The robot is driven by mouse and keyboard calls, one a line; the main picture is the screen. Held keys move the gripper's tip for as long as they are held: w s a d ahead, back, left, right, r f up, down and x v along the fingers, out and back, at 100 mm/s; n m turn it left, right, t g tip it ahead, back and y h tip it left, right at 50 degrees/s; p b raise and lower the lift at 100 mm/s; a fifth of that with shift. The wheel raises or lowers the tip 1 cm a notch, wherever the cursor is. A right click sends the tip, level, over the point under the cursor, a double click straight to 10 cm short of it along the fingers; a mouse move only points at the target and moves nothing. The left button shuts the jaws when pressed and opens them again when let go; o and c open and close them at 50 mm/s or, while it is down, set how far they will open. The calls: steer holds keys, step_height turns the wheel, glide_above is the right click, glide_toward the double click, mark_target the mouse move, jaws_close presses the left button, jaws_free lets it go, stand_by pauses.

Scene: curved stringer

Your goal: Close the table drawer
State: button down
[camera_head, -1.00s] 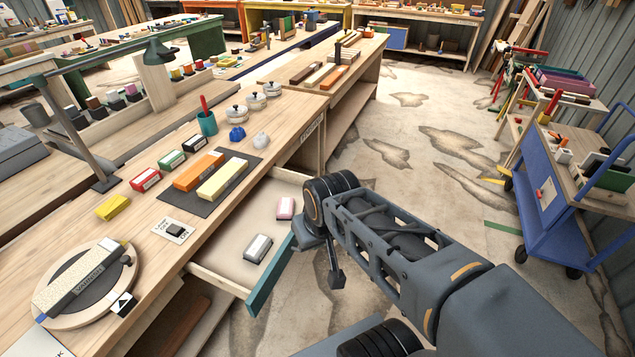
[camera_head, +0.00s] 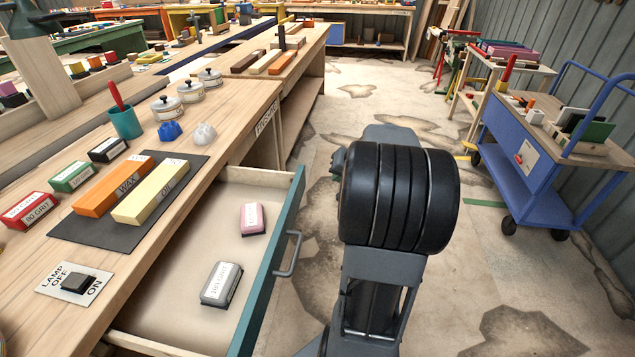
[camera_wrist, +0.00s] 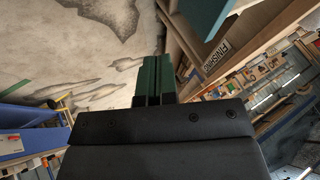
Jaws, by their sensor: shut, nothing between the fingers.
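The table drawer (camera_head: 190,258) is pulled out of the wooden workbench (camera_head: 165,205). It has a pale inside, a teal front (camera_head: 268,270) and a grey bar handle (camera_head: 290,255). A pink block (camera_head: 252,219) and a grey grit block (camera_head: 221,284) lie inside it. In the head view my arm stands to the right of the drawer front, apart from the handle, and hides my gripper. In the wrist view my gripper (camera_wrist: 155,65) is shut and empty, its fingers over the floor. The teal drawer front (camera_wrist: 203,15) shows there at the upper right, apart from the fingers.
The benchtop holds a lamp switch (camera_head: 75,283), orange and yellow wax bars on a dark mat (camera_head: 80,232), and a teal cup (camera_head: 125,122). A blue cart (camera_head: 525,155) stands at the right. The stained floor (camera_head: 500,260) between is clear.

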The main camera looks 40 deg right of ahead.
mark_target(303, 188)
steer(key=shift+w+a+f+b, duration=0.25)
steer(key=shift+w+a+f, duration=0.4)
steer(key=shift+w+f, duration=0.7)
steer(key=shift+w+a+f+b, duration=0.2)
steer(key=shift+w+a+f, duration=0.45)
steer(key=shift+w+f, duration=0.7)
steer(key=shift+w+a+f+b, duration=0.25)
steer(key=shift+w+a+f, duration=0.55)
steer(key=shift+w, duration=1)
steer(key=shift+d+f, duration=0.1)
steer(key=shift+d, duration=0.05)
